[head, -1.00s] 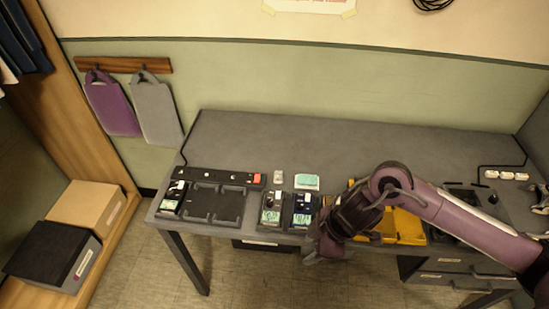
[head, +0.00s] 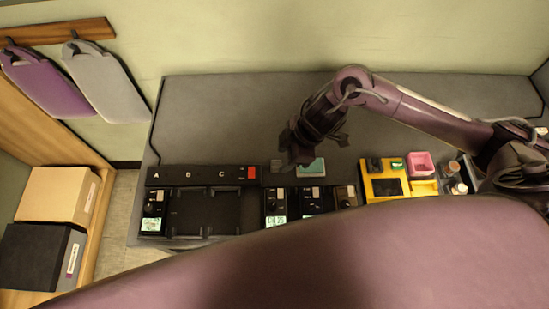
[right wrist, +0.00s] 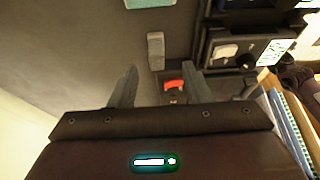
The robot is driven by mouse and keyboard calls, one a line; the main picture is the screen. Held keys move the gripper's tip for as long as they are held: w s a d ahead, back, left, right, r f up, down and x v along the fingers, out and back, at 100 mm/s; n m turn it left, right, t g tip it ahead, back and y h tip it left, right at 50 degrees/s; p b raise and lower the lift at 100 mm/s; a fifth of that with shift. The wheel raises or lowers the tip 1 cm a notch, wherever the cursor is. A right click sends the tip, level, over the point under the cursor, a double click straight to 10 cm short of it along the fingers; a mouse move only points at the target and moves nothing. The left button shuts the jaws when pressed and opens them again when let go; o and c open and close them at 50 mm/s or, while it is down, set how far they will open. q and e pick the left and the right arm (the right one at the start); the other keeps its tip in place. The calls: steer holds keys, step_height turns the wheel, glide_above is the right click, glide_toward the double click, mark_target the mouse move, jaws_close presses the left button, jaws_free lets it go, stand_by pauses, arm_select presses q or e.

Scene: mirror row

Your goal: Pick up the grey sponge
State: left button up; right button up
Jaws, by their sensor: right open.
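The grey sponge (head: 276,166) is a small light block on the table, just left of a teal pad (head: 312,167). In the head view my right gripper (head: 292,152) is above the table beside the sponge and partly covers it. In the right wrist view the sponge (right wrist: 156,50) lies beyond the fingertips, roughly in line with the gap between them. My right gripper (right wrist: 160,78) is open with nothing between its fingers. My left gripper is not in view.
A black strip with a red switch (head: 252,173) lies left of the sponge. Dark devices with displays (head: 276,208) stand in front, and a yellow tray (head: 386,185) is to the right. The grey table (head: 225,115) is clear behind. A purple part of mine hides the front.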

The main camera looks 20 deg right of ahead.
mark_target(277, 162)
steer(key=shift+a+f, duration=0.25)
steer(key=shift+f, duration=0.15)
steer(key=x, duration=0.4)
steer(key=shift+w+f+p, duration=0.15)
steer(key=shift+w+p, duration=0.2)
steer(key=shift+p, duration=0.05)
steer(key=shift+f, duration=0.1)
steer(key=c, duration=0.5)
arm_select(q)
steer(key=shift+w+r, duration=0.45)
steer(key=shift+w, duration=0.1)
arm_select(e)
jaws_close()
